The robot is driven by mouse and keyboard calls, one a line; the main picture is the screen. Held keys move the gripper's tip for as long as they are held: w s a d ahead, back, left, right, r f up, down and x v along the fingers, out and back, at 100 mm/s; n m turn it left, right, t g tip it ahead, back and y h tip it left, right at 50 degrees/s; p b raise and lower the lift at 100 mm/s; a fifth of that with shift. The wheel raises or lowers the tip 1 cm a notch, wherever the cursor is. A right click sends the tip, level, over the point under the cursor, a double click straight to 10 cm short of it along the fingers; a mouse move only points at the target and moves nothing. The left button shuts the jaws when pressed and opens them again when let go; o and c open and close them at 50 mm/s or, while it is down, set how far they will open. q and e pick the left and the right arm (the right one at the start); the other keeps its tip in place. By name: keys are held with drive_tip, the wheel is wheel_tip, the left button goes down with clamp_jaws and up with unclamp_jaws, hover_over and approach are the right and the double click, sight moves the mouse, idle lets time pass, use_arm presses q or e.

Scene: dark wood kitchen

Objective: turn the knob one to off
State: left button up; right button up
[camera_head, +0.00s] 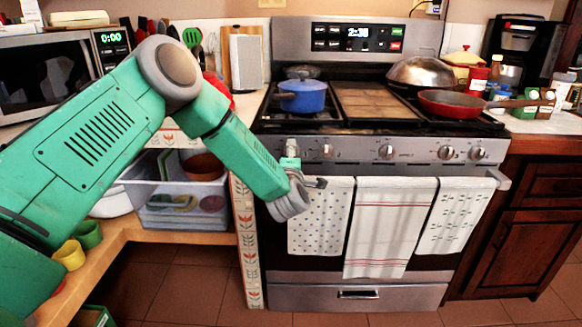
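The stove's front panel carries a row of round silver knobs. Visible ones are a left-hand knob (326,151), a middle knob (386,152) and two at the right (446,153). None shows a readable label, so I cannot tell which is knob one. My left arm reaches in from the left, and its grey gripper (291,172) is at the panel's left end, just below and in front of the leftmost knob position. A pale upright piece there may be a finger or that knob. The finger opening and any contact are unclear. My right gripper is not in view.
A blue pot (303,96) stands on the left burner. A red pan (463,103) and a domed lid (420,71) are at the right. Towels (390,225) hang from the oven handle just right of my gripper. A clear plastic bin (180,205) is behind my arm.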

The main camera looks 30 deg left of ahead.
use_arm(q)
drive_tip(key=v, duration=1)
drive_tip(key=shift+s+d, duration=0.2)
drive_tip(key=shift+s, duration=0.05)
drive_tip(key=shift+f, duration=0.1)
